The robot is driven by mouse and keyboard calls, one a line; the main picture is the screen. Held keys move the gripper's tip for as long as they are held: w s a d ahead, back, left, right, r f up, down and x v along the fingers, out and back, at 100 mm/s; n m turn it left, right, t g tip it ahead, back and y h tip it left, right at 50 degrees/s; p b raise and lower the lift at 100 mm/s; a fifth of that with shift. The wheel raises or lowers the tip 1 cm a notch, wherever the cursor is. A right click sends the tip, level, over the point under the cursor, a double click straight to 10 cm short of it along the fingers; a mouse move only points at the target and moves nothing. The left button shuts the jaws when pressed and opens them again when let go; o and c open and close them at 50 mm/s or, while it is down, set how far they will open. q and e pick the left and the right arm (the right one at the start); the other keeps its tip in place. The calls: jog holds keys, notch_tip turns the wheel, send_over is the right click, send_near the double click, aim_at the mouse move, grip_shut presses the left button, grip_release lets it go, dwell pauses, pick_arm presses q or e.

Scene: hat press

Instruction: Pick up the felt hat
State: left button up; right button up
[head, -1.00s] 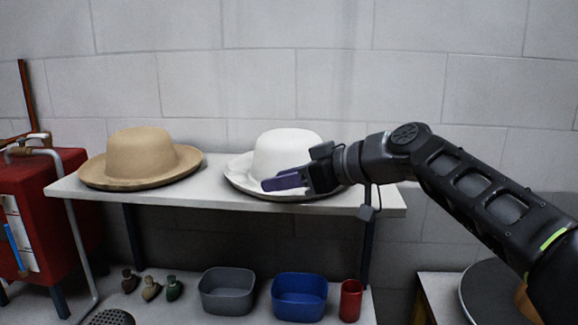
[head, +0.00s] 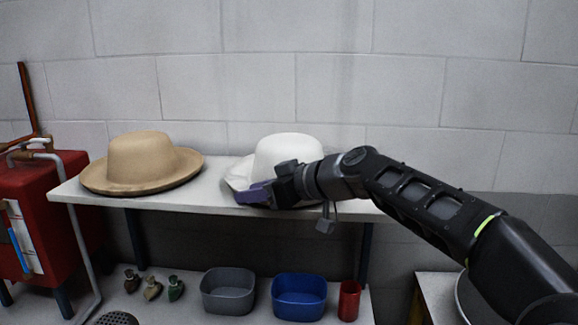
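A white felt hat (head: 284,150) sits on the right part of the upper shelf (head: 215,195). A tan felt hat (head: 141,158) sits on the left part of the same shelf. My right gripper (head: 252,193) is at the front left brim of the white hat, its purple fingers pointing left. It hides much of the white hat's front brim. I cannot tell whether the fingers have the brim between them. The tan hat is clear of the gripper. My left gripper is not in view.
A red machine with pipes (head: 45,220) stands at the left. A block wall is close behind the shelf.

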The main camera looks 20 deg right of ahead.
dwell(0.6)
grip_shut()
dwell(0.5)
